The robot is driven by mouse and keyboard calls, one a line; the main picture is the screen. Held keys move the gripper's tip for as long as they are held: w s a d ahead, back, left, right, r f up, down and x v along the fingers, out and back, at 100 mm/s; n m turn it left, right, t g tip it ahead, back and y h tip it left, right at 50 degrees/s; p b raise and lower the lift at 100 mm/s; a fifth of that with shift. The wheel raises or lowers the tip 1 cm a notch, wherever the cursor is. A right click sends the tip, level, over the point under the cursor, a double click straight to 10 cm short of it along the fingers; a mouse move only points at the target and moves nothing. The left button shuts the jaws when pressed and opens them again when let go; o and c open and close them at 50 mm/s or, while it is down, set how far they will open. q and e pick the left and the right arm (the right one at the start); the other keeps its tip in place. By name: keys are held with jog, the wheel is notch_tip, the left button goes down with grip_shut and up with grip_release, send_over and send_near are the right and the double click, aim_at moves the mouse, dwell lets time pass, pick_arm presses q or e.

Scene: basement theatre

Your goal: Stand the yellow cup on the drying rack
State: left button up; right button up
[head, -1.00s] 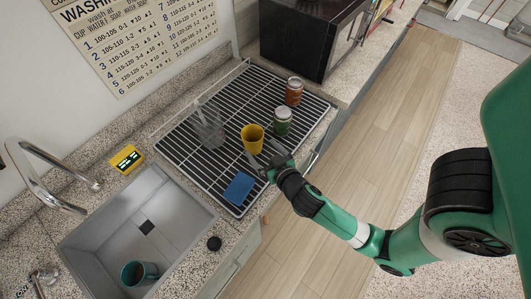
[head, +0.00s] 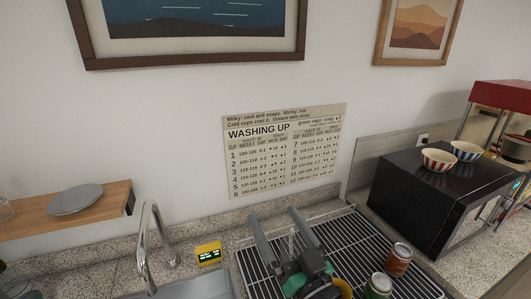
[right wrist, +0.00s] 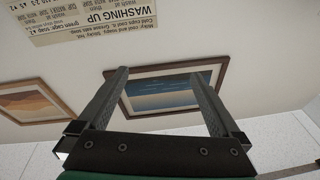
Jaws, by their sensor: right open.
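The yellow cup (head: 343,287) shows only in part at the bottom of the head view, on the drying rack and partly behind my right gripper; its base is out of frame, so its stance is hidden. The black wire drying rack (head: 352,232) lies on the speckled counter. My right gripper (head: 273,218) is open and empty, raised over the rack with its fingers pointing up toward the wall. In the right wrist view its two fingers (right wrist: 160,98) stand wide apart with nothing between them. My left gripper is not in view.
An orange-brown jar (head: 399,259) and a green jar (head: 378,287) stand on the rack right of the cup. A black microwave (head: 440,195) carries two bowls. A yellow timer (head: 208,254), tap (head: 151,245) and sink (head: 190,288) are at left.

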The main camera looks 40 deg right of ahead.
jog(key=s+a+r+n+t+y, duration=0.2)
jog(key=a+r, duration=0.1)
jog(key=r, duration=0.6)
jog(key=s+a+r+n+t+y+p, duration=0.1)
jog(key=s+a+r+n+t+y, duration=0.1)
jog(key=r, duration=0.7)
jog(key=s+a+r+n+t+y+p, duration=0.1)
jog(key=s+a+r+n+t+y, duration=0.1)
jog(key=r, duration=0.8)
jog(key=s+a+t+y, duration=0.1)
jog(key=a+y, duration=0.1)
jog(key=a, duration=0.1)
jog(key=shift+t, duration=0.4)
